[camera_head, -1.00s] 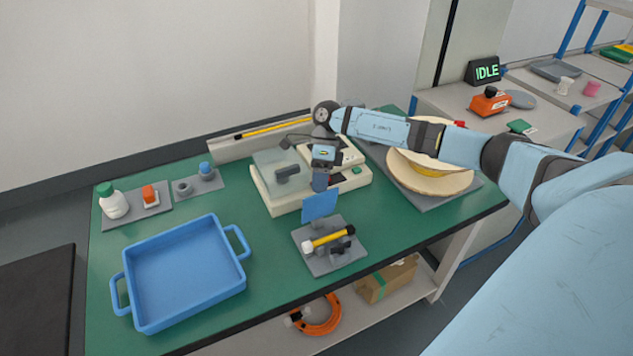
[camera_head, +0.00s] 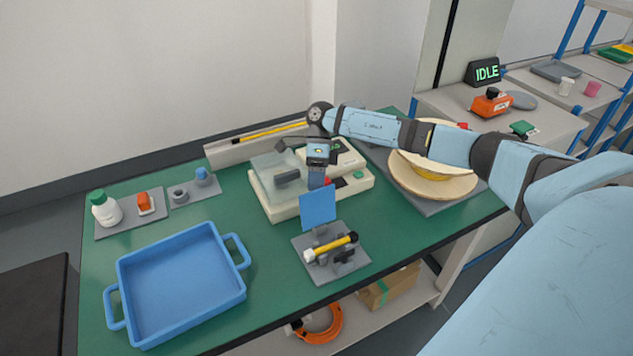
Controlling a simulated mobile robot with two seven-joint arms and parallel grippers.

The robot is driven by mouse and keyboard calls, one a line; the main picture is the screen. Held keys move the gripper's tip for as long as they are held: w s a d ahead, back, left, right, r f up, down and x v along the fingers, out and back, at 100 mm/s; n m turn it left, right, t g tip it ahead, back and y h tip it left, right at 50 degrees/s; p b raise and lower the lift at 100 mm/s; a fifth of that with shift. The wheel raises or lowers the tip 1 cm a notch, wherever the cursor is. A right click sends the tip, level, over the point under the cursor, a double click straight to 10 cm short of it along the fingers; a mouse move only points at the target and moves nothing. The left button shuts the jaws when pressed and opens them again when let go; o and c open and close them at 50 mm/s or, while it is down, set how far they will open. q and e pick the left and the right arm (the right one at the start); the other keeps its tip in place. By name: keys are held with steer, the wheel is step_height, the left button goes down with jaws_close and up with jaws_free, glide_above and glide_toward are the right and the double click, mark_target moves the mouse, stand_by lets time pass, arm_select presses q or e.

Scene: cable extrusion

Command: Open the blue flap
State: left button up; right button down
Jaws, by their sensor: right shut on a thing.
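The blue flap (camera_head: 318,211) stands about upright on a small grey fixture plate (camera_head: 350,270) near the table's front middle. A yellow tool or cable piece (camera_head: 333,246) with a white end and a black end lies on the fixture, just in front of the flap. My right gripper (camera_head: 317,186) points down from above and is shut at the flap's top edge; the finger contact is too small to see clearly. My left gripper is not in view.
A cream machine with a clear cover (camera_head: 277,175) stands just behind the flap. A blue tray (camera_head: 180,285) is at the left, and a cable spool (camera_head: 432,178) is at the right. Green table (camera_head: 270,260) is clear between tray and fixture.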

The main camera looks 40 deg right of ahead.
steer(key=c, duration=0.9)
jaws_free()
steer(key=shift+s+a+f, duration=0.1)
steer(key=shift+s+f, duration=0.15)
steer(key=shift+f, duration=0.35)
steer(key=shift+s+a+f, duration=0.1)
steer(key=shift+s+f, duration=0.15)
steer(key=shift+f, duration=0.3)
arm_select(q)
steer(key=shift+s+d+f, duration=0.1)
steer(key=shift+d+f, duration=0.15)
arm_select(e)
steer(key=shift+r, duration=0.1)
arm_select(q)
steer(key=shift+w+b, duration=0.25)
steer(key=shift+b, duration=0.05)
arm_select(e)
steer(key=v, duration=1.5)
steer(key=shift+r, duration=0.1)
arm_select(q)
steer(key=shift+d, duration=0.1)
